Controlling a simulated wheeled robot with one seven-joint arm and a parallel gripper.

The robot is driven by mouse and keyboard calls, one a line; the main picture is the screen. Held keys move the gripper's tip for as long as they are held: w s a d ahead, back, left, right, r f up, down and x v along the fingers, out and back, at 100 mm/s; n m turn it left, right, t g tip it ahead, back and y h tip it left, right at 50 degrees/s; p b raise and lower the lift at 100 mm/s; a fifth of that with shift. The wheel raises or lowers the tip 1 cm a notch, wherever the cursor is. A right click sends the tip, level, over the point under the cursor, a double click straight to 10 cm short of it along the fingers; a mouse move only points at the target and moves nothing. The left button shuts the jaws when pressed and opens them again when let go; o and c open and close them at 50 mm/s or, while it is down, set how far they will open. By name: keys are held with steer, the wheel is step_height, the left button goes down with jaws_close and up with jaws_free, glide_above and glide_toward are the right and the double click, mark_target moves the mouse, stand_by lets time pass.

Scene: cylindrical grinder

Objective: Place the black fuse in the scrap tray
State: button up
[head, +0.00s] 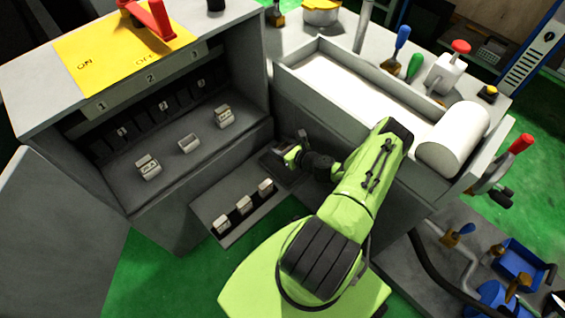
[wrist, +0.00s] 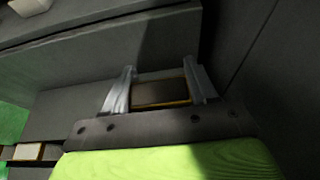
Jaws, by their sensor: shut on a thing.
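My gripper (wrist: 160,90) is shut on a dark block with yellowish edges, the black fuse (wrist: 160,93), between its two grey fingers. In the head view my gripper (head: 272,163) is low in front of the cabinet's right end, over the right end of a grey ledge (head: 215,195); the fuse cannot be made out there. The wrist view shows a grey surface beneath, but I cannot tell whether the fuse touches it. No tray is clearly marked as the scrap tray; its place near the gripper may be hidden by my arm.
Several pale fuses (head: 243,205) stand on the ledge, left of my gripper. The grinder bed (head: 350,90) stands close on the right. A blue tray (head: 522,262) lies at far lower right.

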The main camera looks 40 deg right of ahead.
step_height(320, 180, down, 6)
steer(key=shift+f+b, duration=0.2)
steer(key=shift+b, duration=0.9)
steer(key=shift+r, duration=0.15)
steer(key=o, duration=1.1)
steer(key=shift+f, duration=0.2)
steer(key=shift+r, duration=0.15)
